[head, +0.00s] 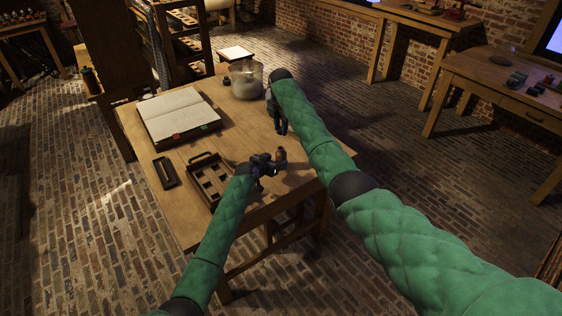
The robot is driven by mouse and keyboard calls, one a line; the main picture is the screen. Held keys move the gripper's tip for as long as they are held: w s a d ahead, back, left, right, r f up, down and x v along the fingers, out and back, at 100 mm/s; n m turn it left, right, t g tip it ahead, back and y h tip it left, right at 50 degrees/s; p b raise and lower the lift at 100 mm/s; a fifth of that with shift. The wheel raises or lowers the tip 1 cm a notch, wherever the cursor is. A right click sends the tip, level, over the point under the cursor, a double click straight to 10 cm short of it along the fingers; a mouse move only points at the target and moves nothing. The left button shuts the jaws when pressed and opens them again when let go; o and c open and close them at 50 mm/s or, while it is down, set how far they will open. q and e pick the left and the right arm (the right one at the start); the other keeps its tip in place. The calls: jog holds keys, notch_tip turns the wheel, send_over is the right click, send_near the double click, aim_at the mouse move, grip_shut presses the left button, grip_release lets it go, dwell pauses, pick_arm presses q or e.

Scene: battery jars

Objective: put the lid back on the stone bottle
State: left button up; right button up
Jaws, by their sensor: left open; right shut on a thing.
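A small tan-brown piece (281,155) shows just beyond my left gripper (274,163). It may be the stone bottle, but most of it is hidden and I cannot tell for sure. My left gripper is open, low over the front right part of the table, close beside this piece. My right gripper (281,128) points down over the table's right side, further back. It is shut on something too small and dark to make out. I cannot clearly pick out the lid.
The wooden table (232,128) holds an open book (178,112), a glass jar (246,82), a small dark object (227,81), a compartment tray (209,180) and a small dark tray (165,172). The table's middle is clear. My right arm covers its right edge.

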aim_at(283, 156)
pick_arm(q)
jog(key=shift+x, duration=3.85)
jog(key=c, duration=1.5)
pick_arm(e)
jog(key=shift+f, duration=2.5)
jog(key=shift+f, duration=0.1)
jog(key=shift+f, duration=0.8)
jog(key=shift+f, duration=0.6)
jog(key=o, duration=1)
